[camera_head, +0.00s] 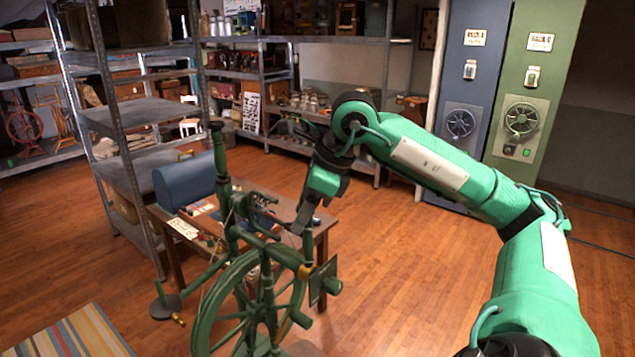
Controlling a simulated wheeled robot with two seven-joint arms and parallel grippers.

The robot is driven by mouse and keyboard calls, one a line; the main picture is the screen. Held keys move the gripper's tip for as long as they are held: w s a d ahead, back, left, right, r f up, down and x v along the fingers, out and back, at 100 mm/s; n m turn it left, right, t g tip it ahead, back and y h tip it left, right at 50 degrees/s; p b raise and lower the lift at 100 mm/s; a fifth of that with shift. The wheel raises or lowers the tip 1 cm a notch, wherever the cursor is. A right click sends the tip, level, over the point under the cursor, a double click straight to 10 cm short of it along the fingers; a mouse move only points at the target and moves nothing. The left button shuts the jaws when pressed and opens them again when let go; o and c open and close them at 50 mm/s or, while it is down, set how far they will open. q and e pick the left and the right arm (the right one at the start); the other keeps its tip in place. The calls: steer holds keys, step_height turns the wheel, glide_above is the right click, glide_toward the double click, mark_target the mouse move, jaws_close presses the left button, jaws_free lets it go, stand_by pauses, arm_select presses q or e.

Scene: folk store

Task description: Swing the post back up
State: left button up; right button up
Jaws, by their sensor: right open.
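A green spinning wheel (201,325) stands in the lower middle, in front of a small wooden table. A green post (221,160) with a dark flat top rises upright at its upper left. A thinner green rod (205,273) slopes down to the left, near a dark round disc (166,306). I cannot tell which of these is the task's post. My right gripper (303,219) comes in from the right and points down, open, over the upper part of the wheel. It looks empty, and whether it touches the frame is unclear. My left gripper is not in view.
The wooden table (321,230) behind the wheel carries a blue domed box (184,182) and papers. A metal shelf (118,105) stands at left. A striped rug (75,335) lies at lower left. The wooden floor at right is clear, before blue and green cabinets (532,80).

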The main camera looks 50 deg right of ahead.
steer(key=v, duration=1.3)
steer(key=shift+a, duration=0.1)
stand_by(0.6)
